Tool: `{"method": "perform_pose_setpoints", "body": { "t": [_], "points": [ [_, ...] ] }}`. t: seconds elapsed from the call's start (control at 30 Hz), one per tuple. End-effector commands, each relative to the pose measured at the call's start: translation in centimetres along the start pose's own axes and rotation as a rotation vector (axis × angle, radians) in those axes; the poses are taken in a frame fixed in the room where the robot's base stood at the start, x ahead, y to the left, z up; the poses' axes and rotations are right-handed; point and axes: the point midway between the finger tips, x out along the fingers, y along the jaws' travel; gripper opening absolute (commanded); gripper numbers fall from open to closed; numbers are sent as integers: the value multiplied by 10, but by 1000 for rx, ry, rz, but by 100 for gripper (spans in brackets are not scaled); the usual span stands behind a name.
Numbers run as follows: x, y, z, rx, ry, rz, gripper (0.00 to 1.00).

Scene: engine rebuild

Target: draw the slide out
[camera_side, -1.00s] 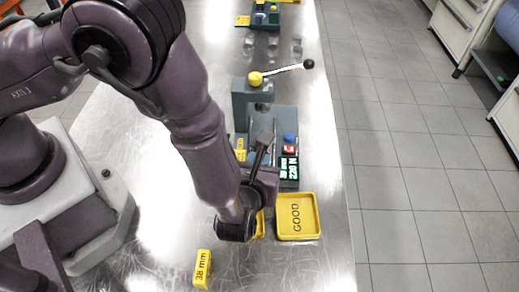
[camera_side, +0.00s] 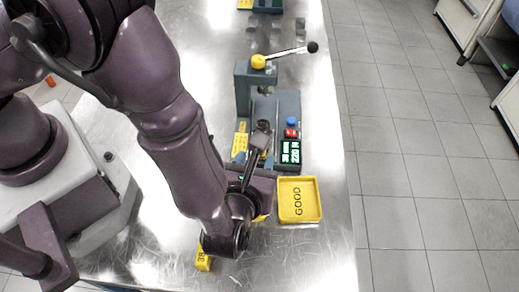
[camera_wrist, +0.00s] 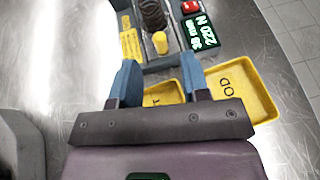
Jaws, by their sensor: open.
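The slide seems to be the part with a yellow knob (camera_wrist: 160,42) at the near side of the grey tester (camera_side: 287,105); in the wrist view it sits just in front of a dark coil spring (camera_wrist: 152,14). My gripper (camera_wrist: 159,68) is open and empty. Its two blue fingers stand left and right of the knob's line, with the knob a little beyond the tips. In the side view my gripper (camera_side: 261,142) hangs over the near part of the tester and hides the knob and most of the slide.
A yellow GOOD tray (camera_side: 299,217) stands right of my gripper. Another yellow tray (camera_wrist: 168,93) is mostly hidden under it. A yellow block (camera_side: 204,264) lies near my wrist. The tester has a lever with a black ball (camera_side: 313,47) and a lit display (camera_wrist: 202,32).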

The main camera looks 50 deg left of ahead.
Motion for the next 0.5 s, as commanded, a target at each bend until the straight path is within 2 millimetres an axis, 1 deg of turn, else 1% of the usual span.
{"method": "perform_pose_setpoints", "body": {
  "t": [0.03, 0.1, 0.23, 0.3, 0.4, 0.5],
  "points": [
    [-14, -1, 0, 0, 1, -6, 42],
    [-29, -1, 0, 1, 1, -5, 42],
    [-52, 0, 0, 0, 1, -4, 42],
    [-61, -1, 0, 1, 1, -4, 42],
    [-70, 0, 0, 1, 0, -2, 42],
    [-74, 0, 0, 2, 1, -2, 42]
  ]
}}
